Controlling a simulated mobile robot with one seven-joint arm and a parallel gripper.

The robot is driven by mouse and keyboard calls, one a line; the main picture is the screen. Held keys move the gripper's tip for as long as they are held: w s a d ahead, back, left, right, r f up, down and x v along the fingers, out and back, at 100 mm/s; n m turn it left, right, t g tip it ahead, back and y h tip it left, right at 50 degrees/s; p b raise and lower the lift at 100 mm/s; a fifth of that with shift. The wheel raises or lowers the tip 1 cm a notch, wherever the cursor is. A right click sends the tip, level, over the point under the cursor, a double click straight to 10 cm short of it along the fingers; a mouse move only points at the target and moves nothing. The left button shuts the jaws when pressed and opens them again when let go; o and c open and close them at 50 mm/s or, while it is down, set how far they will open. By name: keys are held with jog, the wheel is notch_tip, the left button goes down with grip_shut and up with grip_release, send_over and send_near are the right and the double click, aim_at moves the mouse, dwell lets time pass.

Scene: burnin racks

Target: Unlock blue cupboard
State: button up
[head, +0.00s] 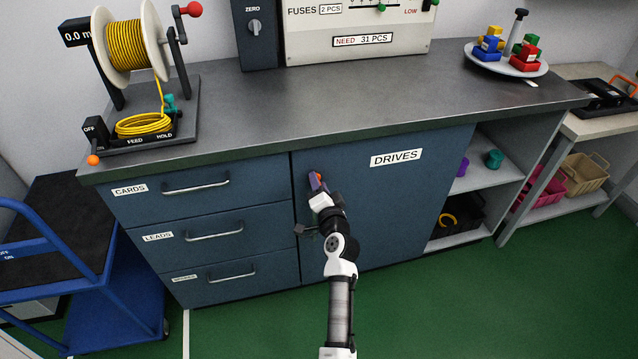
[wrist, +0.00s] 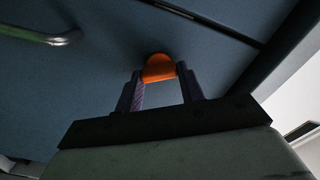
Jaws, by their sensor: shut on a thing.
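The blue cupboard (head: 400,205) has a flat door labelled DRIVES (head: 396,158), right of the drawers under the worktop. The door looks closed. A small orange knob (wrist: 158,67) sits on the blue face in the wrist view. A bit of orange also shows at my fingertips in the head view, near the door's upper left corner. My gripper (head: 316,181) is at that spot, its fingers on either side of the knob in the wrist view (wrist: 161,88), shut on it. The fingers partly hide the knob, and which way it is turned is not clear.
Three drawers with bar handles (head: 196,187) stand left of the door. The worktop (head: 330,100) overhangs it. Open shelves (head: 495,170) are on the right. A blue trolley (head: 115,270) stands at the left. The green floor (head: 430,310) in front is clear.

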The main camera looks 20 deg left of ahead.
jog(key=m+p, duration=0.1)
jog(key=m, duration=0.5)
jog(key=shift+f+p, duration=0.1)
jog(key=shift+p, duration=0.3)
dwell(0.3)
jog(key=o, duration=1)
jog(key=b+v, duration=0.3)
jog(key=v, duration=1)
jog(key=shift+s+d, duration=0.3)
